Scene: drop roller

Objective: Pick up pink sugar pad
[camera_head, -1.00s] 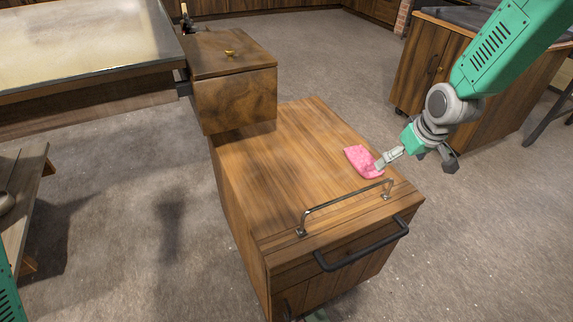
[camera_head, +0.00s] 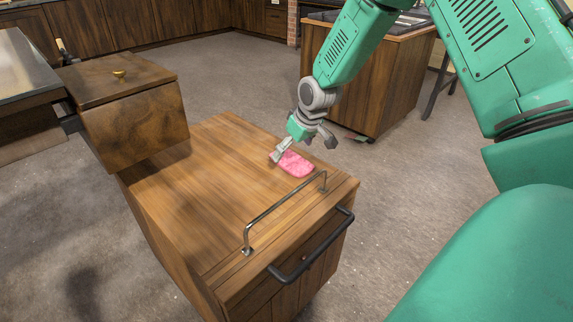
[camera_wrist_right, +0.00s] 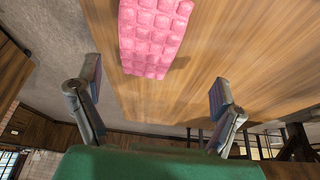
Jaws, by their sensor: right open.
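The pink sugar pad (camera_head: 296,164) lies on the wooden top of a cabinet, near its right edge. In the right wrist view the pad (camera_wrist_right: 154,36) is a quilted pink block at the top, ahead of the fingers and a little left of the middle between them. My right gripper (camera_head: 303,149) is just above and behind the pad in the head view. In the wrist view its fingers (camera_wrist_right: 157,98) stand wide apart with nothing between them. My left gripper is not in view.
The cabinet top (camera_head: 205,190) is otherwise bare, with a metal rail (camera_head: 283,211) along its front edge and a black handle (camera_head: 312,247) below. A wooden box (camera_head: 135,125) with a brass knob is at its far left. Another cabinet (camera_head: 385,80) stands behind my right arm.

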